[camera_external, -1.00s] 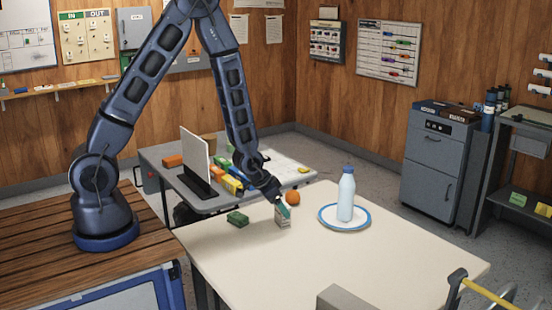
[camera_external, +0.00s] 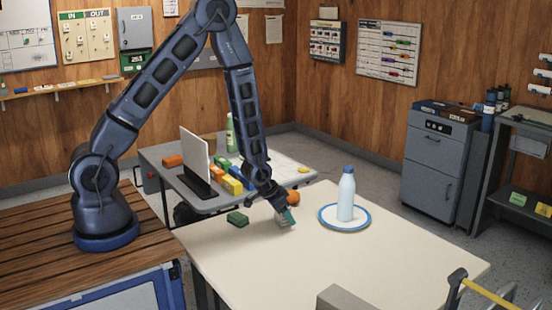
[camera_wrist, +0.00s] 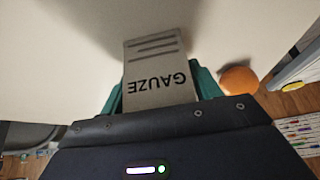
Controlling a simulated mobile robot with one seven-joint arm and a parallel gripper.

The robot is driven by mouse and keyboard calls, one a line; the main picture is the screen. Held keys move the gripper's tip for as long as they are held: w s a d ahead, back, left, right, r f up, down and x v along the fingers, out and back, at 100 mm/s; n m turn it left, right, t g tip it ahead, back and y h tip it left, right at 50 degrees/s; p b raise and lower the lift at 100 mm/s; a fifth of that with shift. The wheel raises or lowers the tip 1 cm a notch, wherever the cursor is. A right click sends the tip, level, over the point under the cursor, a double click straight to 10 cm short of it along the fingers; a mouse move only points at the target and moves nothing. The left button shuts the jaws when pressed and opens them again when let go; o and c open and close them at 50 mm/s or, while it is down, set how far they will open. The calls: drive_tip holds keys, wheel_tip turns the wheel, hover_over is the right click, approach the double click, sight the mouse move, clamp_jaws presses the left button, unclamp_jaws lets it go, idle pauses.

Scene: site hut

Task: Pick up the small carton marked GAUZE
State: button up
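The small grey carton marked GAUZE (camera_wrist: 158,72) is between the teal fingers of my gripper (camera_wrist: 160,92) in the wrist view. Its lettering is upside down there, and the fingers lie against both its sides with no clear gap.
A green block (camera_external: 237,219) lies left of the carton, and an orange (camera_external: 293,197) is just behind it. A white bottle (camera_external: 346,195) stands on a blue-rimmed plate (camera_external: 327,222) to the right. A grey box (camera_external: 347,299) is at the front edge.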

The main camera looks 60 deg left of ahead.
drive_tip(key=c, duration=0.5)
drive_tip(key=shift+c, duration=0.2)
wheel_tip(320, 180, up, 20)
idle(0.4)
